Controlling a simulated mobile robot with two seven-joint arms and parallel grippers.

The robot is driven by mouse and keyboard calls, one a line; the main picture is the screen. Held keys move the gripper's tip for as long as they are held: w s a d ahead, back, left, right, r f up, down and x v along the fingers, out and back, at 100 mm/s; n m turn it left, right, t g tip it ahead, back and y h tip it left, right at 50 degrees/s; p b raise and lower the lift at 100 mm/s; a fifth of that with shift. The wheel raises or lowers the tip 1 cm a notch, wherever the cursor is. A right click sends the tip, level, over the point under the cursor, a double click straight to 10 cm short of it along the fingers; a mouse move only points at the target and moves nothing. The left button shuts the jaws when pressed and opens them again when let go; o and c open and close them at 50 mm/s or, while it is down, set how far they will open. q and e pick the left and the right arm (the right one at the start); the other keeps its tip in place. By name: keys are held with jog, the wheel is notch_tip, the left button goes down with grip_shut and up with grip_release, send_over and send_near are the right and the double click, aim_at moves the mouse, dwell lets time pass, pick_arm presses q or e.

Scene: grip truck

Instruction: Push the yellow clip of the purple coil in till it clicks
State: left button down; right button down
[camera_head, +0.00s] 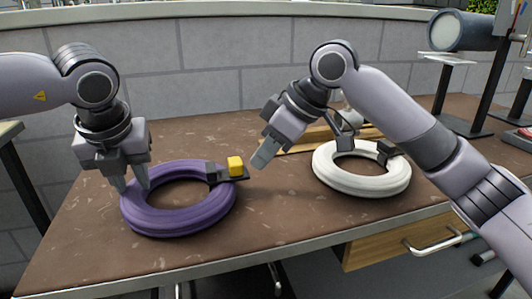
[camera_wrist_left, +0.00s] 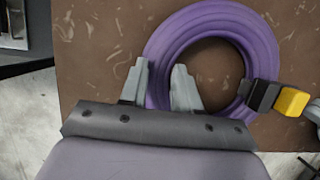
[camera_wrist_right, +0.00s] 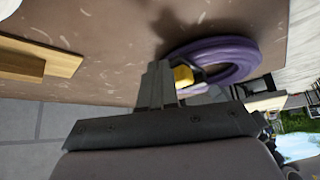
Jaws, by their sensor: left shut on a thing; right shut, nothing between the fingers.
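The purple coil (camera_head: 180,222) lies flat on the brown table, left of the middle in the head view. Its yellow clip (camera_head: 235,166) sits in a dark holder on the coil's right side, with a gap between it and a dark block. My left gripper (camera_head: 132,190) is shut on the coil's left side; the left wrist view shows its fingers (camera_wrist_left: 160,88) on either side of the ring. My right gripper (camera_head: 262,158) is shut and empty, a little right of the clip and above the table. The right wrist view shows the clip (camera_wrist_right: 183,76) just beyond its fingertips (camera_wrist_right: 158,70).
A white coil (camera_head: 345,184) with dark fittings lies to the right, under my right arm. Wooden boards (camera_head: 300,141) lie behind it. A grey block wall (camera_head: 210,70) stands behind the table. The table's front middle is clear.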

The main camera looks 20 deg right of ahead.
pick_arm(q)
jog(key=shift+s+f, duration=0.1)
jog(key=shift+f, duration=0.1)
pick_arm(e)
jog(key=shift+a, duration=0.3)
jog(key=shift+a, duration=0.95)
jog(key=shift+d, duration=0.1)
jog(key=shift+d+r, duration=0.5)
jog(key=shift+d, duration=0.25)
jog(key=shift+d+r, duration=0.5)
jog(key=shift+d, duration=0.2)
notch_tip(320, 180, up, 7)
